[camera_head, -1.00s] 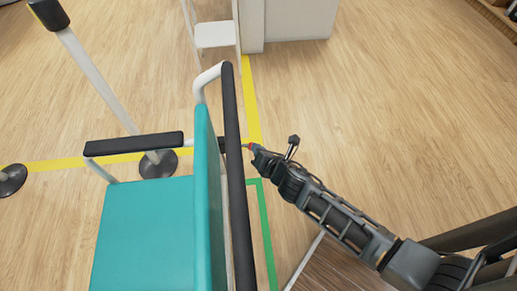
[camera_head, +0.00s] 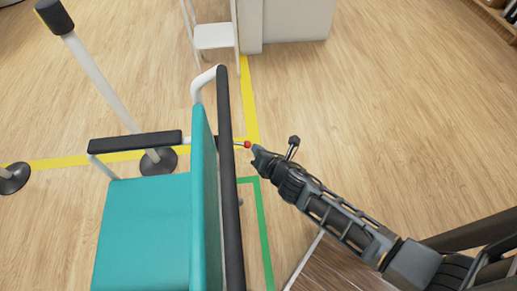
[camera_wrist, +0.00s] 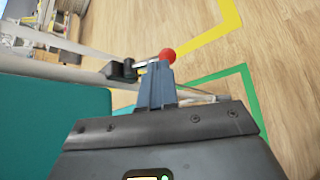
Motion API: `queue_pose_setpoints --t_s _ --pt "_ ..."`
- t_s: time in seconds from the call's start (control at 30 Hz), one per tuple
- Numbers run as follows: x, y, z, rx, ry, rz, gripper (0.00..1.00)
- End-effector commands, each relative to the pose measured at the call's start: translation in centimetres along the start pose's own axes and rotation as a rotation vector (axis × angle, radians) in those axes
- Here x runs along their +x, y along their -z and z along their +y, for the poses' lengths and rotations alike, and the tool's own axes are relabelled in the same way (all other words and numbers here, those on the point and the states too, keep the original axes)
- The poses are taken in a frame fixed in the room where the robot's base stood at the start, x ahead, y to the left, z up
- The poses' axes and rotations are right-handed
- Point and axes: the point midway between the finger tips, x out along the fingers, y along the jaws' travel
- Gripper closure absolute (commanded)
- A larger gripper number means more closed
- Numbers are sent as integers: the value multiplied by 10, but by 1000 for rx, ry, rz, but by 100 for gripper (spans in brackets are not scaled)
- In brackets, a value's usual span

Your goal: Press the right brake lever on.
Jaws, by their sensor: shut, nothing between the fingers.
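The right brake lever shows as a thin rod with a red ball tip (camera_head: 247,145), sticking out to the right from behind the dark push bar of a teal wheeled chair (camera_head: 150,230). In the wrist view the red ball (camera_wrist: 168,56) and the metal rod lie just beyond my fingertips, with a black mount (camera_wrist: 122,70) to their left. My gripper (camera_head: 256,150) is shut and empty, its tip right beside the ball on its right side. I cannot tell whether they touch. In the wrist view, my closed fingers (camera_wrist: 157,82) hide the area just below the ball.
The dark push bar (camera_head: 229,190) stands close left of my gripper. A stanchion post (camera_head: 100,80) is beyond the chair. A white stepped chair (camera_head: 214,36) and a cabinet (camera_head: 295,20) stand at the back. Yellow and green tape mark the floor.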

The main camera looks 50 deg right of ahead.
Motion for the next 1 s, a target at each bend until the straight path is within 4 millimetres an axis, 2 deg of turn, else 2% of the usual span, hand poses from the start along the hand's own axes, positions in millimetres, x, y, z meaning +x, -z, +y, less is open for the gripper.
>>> queue_pose_setpoints --t_s 0.03,0.6,0.8,1.0 --pt "-4 -4 4 -1 0 0 100" --pt "-89 -1 -5 0 1 0 100" --pt "-101 -2 -5 -1 1 -1 100" --pt "-102 -2 -5 0 1 -1 100"
